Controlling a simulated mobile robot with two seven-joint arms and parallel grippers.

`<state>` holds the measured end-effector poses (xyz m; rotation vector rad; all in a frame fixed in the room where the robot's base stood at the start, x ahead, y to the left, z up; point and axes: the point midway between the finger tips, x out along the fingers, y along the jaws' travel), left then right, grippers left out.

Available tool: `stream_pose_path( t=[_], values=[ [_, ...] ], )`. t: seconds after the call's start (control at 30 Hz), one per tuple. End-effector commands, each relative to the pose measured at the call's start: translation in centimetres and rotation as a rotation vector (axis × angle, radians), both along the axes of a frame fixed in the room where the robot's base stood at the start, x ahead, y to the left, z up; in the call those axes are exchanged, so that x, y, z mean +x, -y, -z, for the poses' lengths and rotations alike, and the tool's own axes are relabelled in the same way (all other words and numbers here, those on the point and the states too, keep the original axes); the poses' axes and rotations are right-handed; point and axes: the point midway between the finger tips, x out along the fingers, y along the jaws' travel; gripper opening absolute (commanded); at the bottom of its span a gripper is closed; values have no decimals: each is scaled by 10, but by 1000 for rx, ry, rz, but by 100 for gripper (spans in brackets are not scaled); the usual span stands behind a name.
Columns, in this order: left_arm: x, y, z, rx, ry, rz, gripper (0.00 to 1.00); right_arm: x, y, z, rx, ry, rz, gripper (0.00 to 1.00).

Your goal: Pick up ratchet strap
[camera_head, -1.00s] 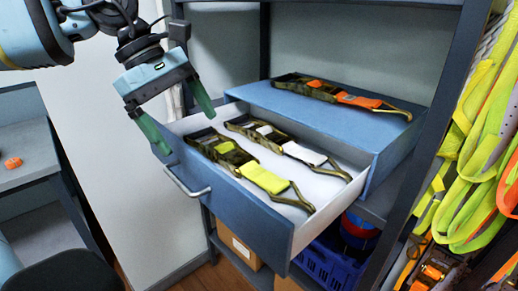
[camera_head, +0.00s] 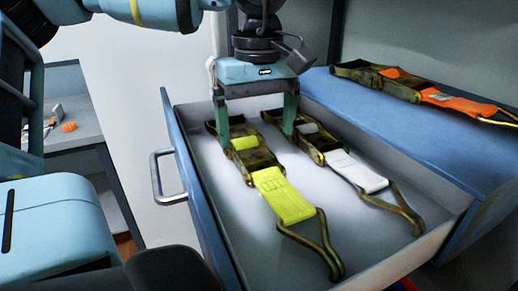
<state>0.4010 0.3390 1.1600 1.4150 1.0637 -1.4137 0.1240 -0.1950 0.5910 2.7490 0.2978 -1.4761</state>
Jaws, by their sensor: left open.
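A ratchet strap with yellow webbing (camera_head: 282,196) lies in the open drawer (camera_head: 200,190). A second ratchet strap with white webbing (camera_head: 356,173) lies to its right in the same drawer. A third ratchet strap with orange webbing (camera_head: 462,103) lies on the blue surface behind the drawer. My left gripper (camera_head: 257,140) points down over the drawer with its green fingers spread. One finger is at the yellow strap's ratchet end, the other near the white strap's ratchet end. I cannot tell whether the fingers touch either strap. My right gripper is not in view.
The drawer's front with its metal handle (camera_head: 168,178) is on the left. The blue top surface (camera_head: 400,130) borders the drawer on the right. A grey bench (camera_head: 75,133) with small orange and grey items stands at the far left. White drawer floor is bare around the straps.

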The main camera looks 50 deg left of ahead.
Motion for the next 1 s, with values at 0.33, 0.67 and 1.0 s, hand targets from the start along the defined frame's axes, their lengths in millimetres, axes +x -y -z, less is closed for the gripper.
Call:
stream_pose_path(
  t=[0.33, 0.67, 1.0],
  values=[
    [-1, 0, 21, -2, -3, 0, 91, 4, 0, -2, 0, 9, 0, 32],
    [-2, 0, 59, -2, -2, -1, 91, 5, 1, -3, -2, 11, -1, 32],
    [-2, 0, 60, -1, 1, -1, 79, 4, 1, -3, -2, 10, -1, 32]
  ],
)
